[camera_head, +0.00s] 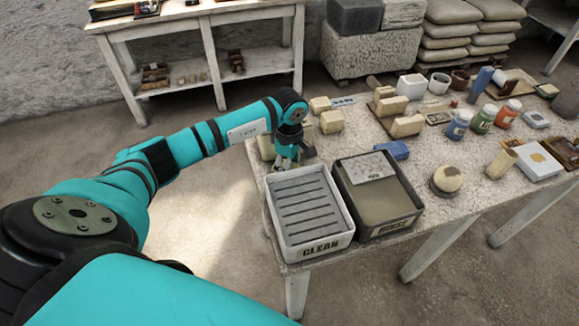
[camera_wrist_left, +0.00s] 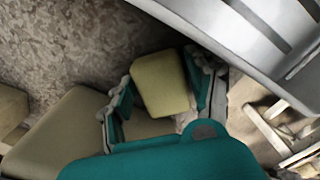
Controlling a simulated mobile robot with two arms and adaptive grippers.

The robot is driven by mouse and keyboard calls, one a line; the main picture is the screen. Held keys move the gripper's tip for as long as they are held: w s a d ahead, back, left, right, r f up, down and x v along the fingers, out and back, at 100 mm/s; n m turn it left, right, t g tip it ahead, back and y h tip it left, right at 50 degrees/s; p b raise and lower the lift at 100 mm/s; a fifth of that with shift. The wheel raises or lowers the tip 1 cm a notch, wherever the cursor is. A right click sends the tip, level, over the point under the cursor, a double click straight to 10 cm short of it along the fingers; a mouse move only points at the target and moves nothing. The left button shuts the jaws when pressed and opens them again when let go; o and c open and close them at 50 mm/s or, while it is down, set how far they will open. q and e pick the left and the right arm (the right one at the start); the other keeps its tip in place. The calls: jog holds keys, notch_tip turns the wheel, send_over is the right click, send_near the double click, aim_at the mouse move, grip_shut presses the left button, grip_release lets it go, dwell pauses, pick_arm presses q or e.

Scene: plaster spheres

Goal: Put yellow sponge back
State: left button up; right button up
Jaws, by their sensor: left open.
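In the left wrist view the left gripper (camera_wrist_left: 163,92) is open. The yellow sponge (camera_wrist_left: 160,84), a pale yellow block with rounded corners, lies between its two fingers. I cannot tell whether the fingers touch it. In the head view the sponge is hidden by the gripper. My right gripper is in neither view.
Pale beige blocks (camera_wrist_left: 60,135) lie beside and below the gripper. The grey slatted CLEAN tray (camera_wrist_left: 235,35) is close at upper right in the wrist view. A second water-filled tray (camera_head: 385,205) stands right of it. A blue sponge (camera_head: 394,149) and paint jars (camera_head: 458,124) lie farther right.

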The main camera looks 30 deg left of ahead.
pick_arm(q)
jog(key=shift+r, duration=0.5)
notch_tip(320, 180, up, 11)
jog(key=b, duration=0.2)
jog(key=shift+b, duration=0.3)
